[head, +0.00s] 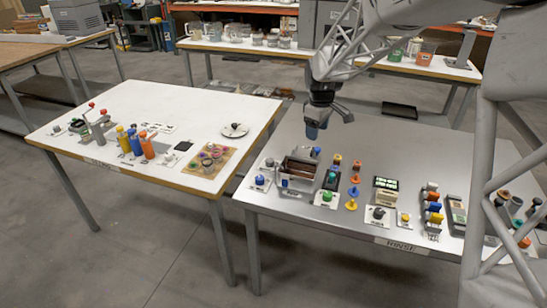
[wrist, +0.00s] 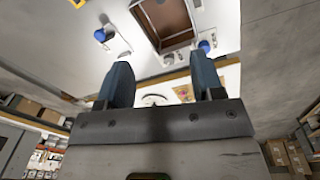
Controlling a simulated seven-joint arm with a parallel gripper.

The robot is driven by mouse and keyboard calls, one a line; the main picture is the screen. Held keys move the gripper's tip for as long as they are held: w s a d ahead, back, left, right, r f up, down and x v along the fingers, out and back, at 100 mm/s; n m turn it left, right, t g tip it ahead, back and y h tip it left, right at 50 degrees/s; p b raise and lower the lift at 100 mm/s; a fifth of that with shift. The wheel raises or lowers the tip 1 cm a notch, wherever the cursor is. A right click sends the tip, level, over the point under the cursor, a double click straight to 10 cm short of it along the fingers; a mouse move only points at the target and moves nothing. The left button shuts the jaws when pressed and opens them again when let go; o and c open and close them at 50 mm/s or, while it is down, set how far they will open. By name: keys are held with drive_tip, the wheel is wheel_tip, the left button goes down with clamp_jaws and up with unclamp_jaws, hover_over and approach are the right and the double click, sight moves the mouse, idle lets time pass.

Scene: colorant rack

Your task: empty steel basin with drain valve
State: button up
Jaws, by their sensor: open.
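The steel basin (head: 283,183) stands near the left end of the grey rinse table, with brown contents or a brown inside. In the wrist view its steel rim (wrist: 192,37) and brown interior show at the top, beyond the fingertips. Another blue knob (head: 259,180) stands on a small white plate to the left. My gripper (head: 314,131) hangs above and behind the basin, apart from it. In the wrist view its two blue fingers (wrist: 162,80) are spread with nothing between them.
Right of the basin stand a green-knobbed unit (head: 330,181), orange and yellow spools (head: 353,190), a green display box (head: 384,190) and a coloured stack (head: 433,211). The white table (head: 150,105) at left holds coloured bottles (head: 135,142). The grey table behind the basin is mostly clear.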

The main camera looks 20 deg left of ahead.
sight(270, 160)
drive_tip(key=w+a+f+n, duration=0.1)
drive_tip(key=w+a+f, duration=0.1)
drive_tip(key=a+f, duration=0.3)
drive_tip(key=w+a+f+n, duration=0.2)
drive_tip(key=a+f, duration=0.3)
drive_tip(key=a, duration=0.2)
drive_tip(key=w+a+f+n, duration=0.2)
drive_tip(key=w+a+f, duration=0.1)
drive_tip(key=a, duration=0.3)
drive_tip(key=shift+a+f+g, duration=0.25)
drive_tip(key=shift+f+g, duration=0.05)
drive_tip(key=shift+f, duration=0.6)
drive_tip(key=shift+f, duration=0.1)
drive_tip(key=shift+f, duration=3.8)
drive_tip(key=c, duration=0.9)
